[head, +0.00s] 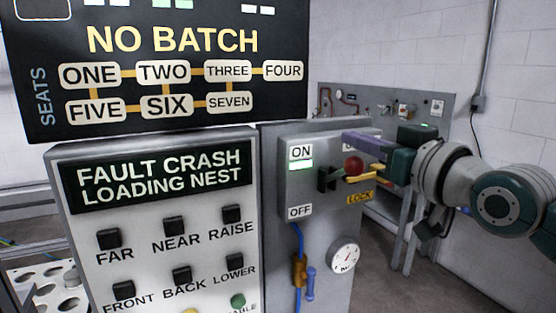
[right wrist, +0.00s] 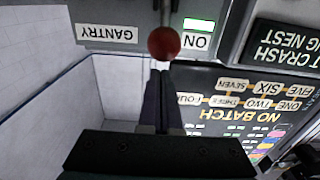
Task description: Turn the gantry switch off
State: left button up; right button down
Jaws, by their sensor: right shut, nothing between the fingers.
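The gantry switch is on a grey box (head: 296,190) with an ON label (head: 301,151) above and an OFF label (head: 300,212) below. A green light (head: 300,165) is lit under ON. Its red ball knob (head: 352,166) sits nearer the ON level than OFF. My right gripper (head: 366,160) comes in from the right, at the knob. In the right wrist view, its fingers (right wrist: 162,76) are together with nothing between them, and the knob (right wrist: 164,42) is just beyond their tips. I cannot tell whether they touch it. My left gripper is out of view.
A yellow LOCK label (head: 359,197) and a round gauge (head: 344,258) are lower on the box. A button panel (head: 155,205) and the NO BATCH display (head: 180,40) stand at left. A grey bench panel (head: 375,100) is behind. The GANTRY label (right wrist: 107,34) shows upside down.

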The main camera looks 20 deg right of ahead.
notch_tip(320, 180, down, 7)
jog(key=b, duration=0.5)
jog(key=shift+s+r, duration=0.1)
jog(key=s+p, duration=0.5)
jog(key=s, duration=0.3)
jog(key=shift+s+d+r, duration=0.35)
dwell(0.8)
